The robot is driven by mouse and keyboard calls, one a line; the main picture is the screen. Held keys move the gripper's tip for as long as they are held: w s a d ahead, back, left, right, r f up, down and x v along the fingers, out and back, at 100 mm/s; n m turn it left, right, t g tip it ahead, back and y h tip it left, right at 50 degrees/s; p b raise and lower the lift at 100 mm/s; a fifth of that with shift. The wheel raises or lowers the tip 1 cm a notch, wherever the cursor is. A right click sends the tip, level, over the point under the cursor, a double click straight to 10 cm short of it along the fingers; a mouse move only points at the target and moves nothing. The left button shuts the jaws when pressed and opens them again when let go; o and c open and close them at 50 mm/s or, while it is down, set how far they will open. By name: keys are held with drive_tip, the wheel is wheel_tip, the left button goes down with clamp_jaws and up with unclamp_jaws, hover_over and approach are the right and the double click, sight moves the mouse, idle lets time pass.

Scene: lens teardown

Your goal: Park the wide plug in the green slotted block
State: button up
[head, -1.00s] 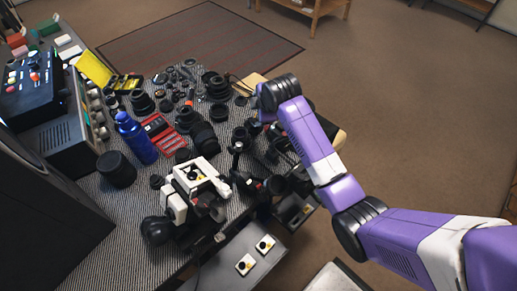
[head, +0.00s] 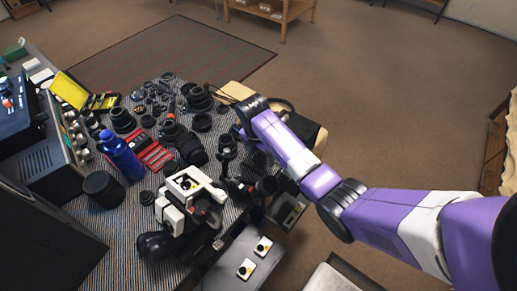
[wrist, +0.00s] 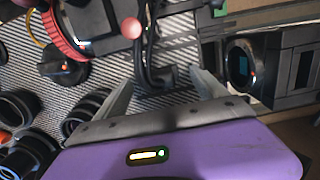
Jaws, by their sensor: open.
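I cannot make out the wide plug for certain among the many small dark parts on the striped mat (head: 75,212). A green item (head: 14,50) lies at the far left in the head view; it is too small to tell if it is the slotted block. My gripper (wrist: 163,78) is open, with its two fingers apart over the mat in the wrist view. Nothing is held between them; a black, cable-like part (wrist: 150,55) lies beyond. In the head view my arm hides most of the gripper, at the right side of the bench.
A blue bottle (head: 122,157), a red tray (head: 155,156), a white-and-black device (head: 186,200) and many lens parts crowd the bench. In the wrist view, a red-ringed black part (wrist: 62,38) is at upper left and a dark boxy device (wrist: 285,65) at right.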

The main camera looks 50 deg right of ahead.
sight(260, 155)
drive_tip(key=shift+d+f, duration=0.15)
drive_tip(key=shift+f, duration=0.8)
drive_tip(key=c, duration=1.6)
drive_tip(key=shift+c, duration=0.2)
drive_tip(key=shift+r+p, duration=0.85)
drive_tip(key=shift+p, duration=0.15)
drive_tip(key=shift+r+p, duration=1.85)
drive_tip(key=shift+r, duration=0.35)
